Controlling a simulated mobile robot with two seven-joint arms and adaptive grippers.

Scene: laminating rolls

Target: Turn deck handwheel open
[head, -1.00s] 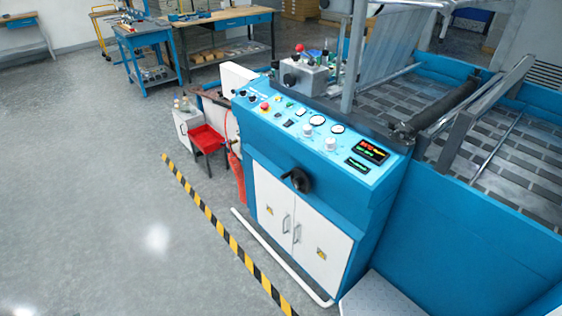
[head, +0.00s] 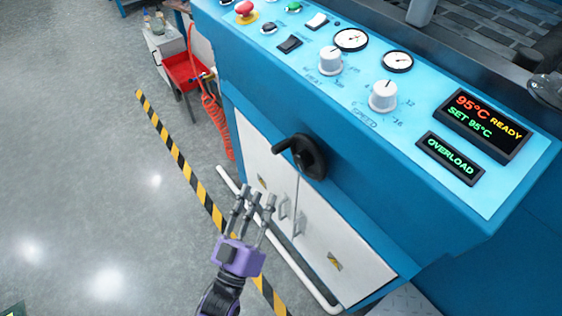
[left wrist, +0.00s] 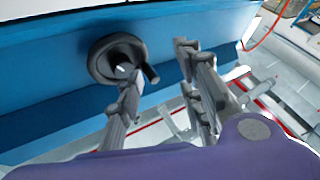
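The deck handwheel (head: 308,157) is a black wheel with a crank handle on the front of the blue machine, below the control panel. Its handle points left in the head view. In the left wrist view the handwheel (left wrist: 105,62) is beyond the fingers, with the handle towards the right. My left gripper (head: 256,194), with a purple body and grey fingers, is below and left of the wheel in the head view. In the left wrist view its fingers (left wrist: 158,62) are spread, with nothing held and no clear contact with the handle. My right gripper is not in view.
The control panel (head: 350,90) above has dials, knobs, a red button and a display reading 95°C READY. White cabinet doors (head: 330,250) with handles lie below. The floor left of the striped line is clear.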

